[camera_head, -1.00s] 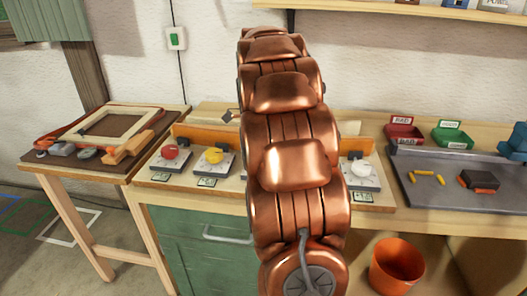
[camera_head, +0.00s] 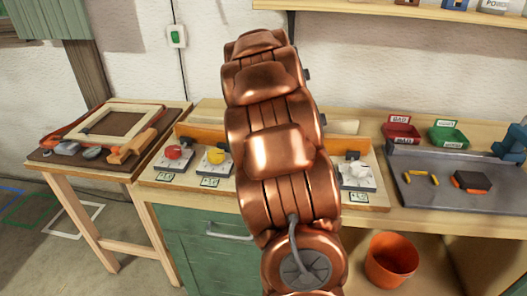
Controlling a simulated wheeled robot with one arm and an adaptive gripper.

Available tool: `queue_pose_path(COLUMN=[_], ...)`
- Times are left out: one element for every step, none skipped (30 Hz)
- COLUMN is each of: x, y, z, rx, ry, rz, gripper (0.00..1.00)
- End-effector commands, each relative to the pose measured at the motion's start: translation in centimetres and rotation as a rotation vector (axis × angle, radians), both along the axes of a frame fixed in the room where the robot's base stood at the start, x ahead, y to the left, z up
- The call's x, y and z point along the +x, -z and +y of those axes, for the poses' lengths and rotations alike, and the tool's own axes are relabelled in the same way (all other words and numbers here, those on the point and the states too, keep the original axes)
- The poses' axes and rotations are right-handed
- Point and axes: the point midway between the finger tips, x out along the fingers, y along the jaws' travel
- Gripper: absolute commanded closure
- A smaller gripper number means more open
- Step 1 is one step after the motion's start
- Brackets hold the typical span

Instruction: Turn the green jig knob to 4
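My copper-coloured arm (camera_head: 275,150) fills the middle of the head view and hides the centre of the jig board. My gripper is not visible; the arm covers that area. On the jig board (camera_head: 150,178) a red knob (camera_head: 174,152) and a yellow knob (camera_head: 216,156) show to the left of my arm. A white knob (camera_head: 357,170) shows to its right. No green knob is in sight; the part of the board behind my arm is hidden. The dial markings are too small to read.
A side table (camera_head: 60,158) with a wooden frame and tools stands at the left. At the right are a red bin (camera_head: 401,133), a green bin (camera_head: 447,137) and a grey tray (camera_head: 420,195) with small pieces. An orange bucket (camera_head: 391,260) stands below the bench.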

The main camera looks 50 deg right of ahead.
Motion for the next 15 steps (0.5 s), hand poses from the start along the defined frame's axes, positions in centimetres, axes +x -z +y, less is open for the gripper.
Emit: queue_pose_path(x=[0.31,0.32,0.32,0.33,0.33,0.33,0.33,0.32,0.33,0.32,0.33,0.33,0.32,0.32,0.32], y=[-0.28,-0.27,-0.26,-0.25,-0.24,-0.23,-0.22,-0.22,-0.21,-0.21,-0.21,-0.2,-0.2,-0.21,-0.21], z=[0.03,0.03,0.04,0.04,0.04,0.04,0.04,0.04,0.04,0.04,0.04,0.04,0.04,0.04,0.03], rx=[-0.002,-0.002,-0.003,-0.003,-0.003,-0.003,-0.003,-0.003,-0.003,-0.003,-0.003,-0.003,-0.003,-0.003,-0.003], ry=[0.009,0.014,0.02,0.024,0.028,0.031,0.033,0.034,0.035,0.035,0.035,0.035,0.035,0.035,0.035], rz=[-0.009,-0.009,-0.01,-0.01,-0.01,-0.01,-0.01,-0.01,-0.01,-0.01,-0.01,-0.01,-0.01,-0.01,-0.01], gripper=[0.82,0.82,0.82,0.82,0.82,0.82,0.82,0.82,0.82,0.82,0.82,0.82,0.82,0.82,0.82])
